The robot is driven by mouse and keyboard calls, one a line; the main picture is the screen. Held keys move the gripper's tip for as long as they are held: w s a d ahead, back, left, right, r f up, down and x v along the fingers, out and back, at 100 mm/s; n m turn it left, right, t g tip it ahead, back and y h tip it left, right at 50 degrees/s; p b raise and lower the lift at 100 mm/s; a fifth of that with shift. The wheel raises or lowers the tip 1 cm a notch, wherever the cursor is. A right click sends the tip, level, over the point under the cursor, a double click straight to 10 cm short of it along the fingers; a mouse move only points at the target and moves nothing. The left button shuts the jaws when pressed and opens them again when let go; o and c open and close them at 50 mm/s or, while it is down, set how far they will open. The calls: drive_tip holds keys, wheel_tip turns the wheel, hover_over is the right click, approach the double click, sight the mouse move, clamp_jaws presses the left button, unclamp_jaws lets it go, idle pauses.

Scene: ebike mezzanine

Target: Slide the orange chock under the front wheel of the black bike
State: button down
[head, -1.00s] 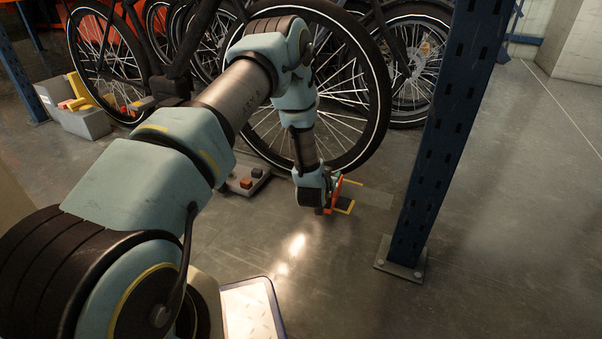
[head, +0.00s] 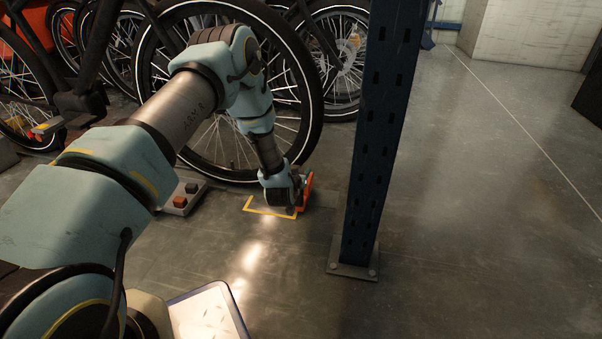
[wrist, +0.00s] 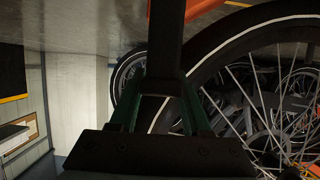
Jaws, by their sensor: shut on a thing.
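The orange chock (head: 306,190) is low, close to the floor, to the right of the lower front part of the black bike's large wheel (head: 313,95). My gripper (head: 299,196) is shut on the chock; my wrist hides part of it. Whether the chock touches the floor or the tyre is unclear. In the wrist view my gripper (wrist: 162,105) has its two green-edged fingers around a dark upright piece, with a little orange-red at the top edge. The wheel (wrist: 225,42) fills the right of that view.
A blue steel post (head: 378,140) with a bolted foot stands just right of my gripper. A yellow floor marking (head: 268,212) lies beside my gripper. A grey block with reddish-brown parts (head: 183,196) sits left of it. More bikes stand behind. The right floor is clear.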

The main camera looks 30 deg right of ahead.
drive_tip(key=w+a+f, duration=0.1)
drive_tip(key=w+a, duration=0.3)
drive_tip(key=shift+w+a+b, duration=0.25)
drive_tip(key=shift+a+b, duration=0.05)
drive_tip(key=shift+b, duration=0.1)
idle(0.4)
drive_tip(key=shift+w+a, duration=0.45)
idle(1.3)
